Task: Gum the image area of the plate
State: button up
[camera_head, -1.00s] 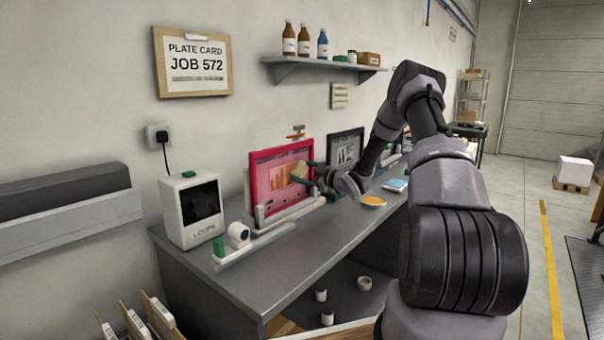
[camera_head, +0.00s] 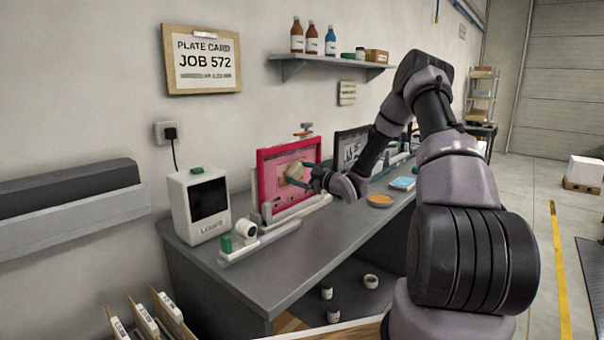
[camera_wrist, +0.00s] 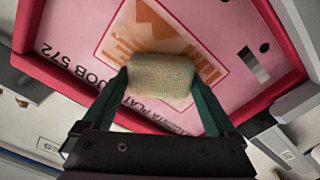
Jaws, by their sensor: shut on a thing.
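The pink plate (camera_head: 277,163) stands upright in a red frame (camera_head: 262,187) on the bench, and shows as a tilted sheet in the wrist view (camera_wrist: 75,30). My gripper (camera_head: 303,178) is shut on a pale, rough sponge (camera_wrist: 162,80). The sponge is in front of the plate and overlaps the image area's edge in the wrist view. I cannot tell whether it touches the plate. Part of the image is hidden behind it. A shallow dish of amber liquid (camera_head: 379,200) sits on the bench to the right.
A dark framed plate (camera_head: 349,147) is behind my arm. Bottles (camera_head: 312,40) stand on the wall shelf. The bench front is mostly clear.

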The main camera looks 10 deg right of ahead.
aim_at(277, 175)
jog(key=shift+s+a, duration=0.7)
jog(key=shift+a, duration=0.25)
jog(key=shift+s+a, duration=0.65)
jog(key=shift+a, duration=0.3)
jog(key=shift+s+a, duration=0.7)
jog(key=shift+a, duration=0.25)
jog(key=shift+v, duration=2.95)
jog(key=v, duration=0.3)
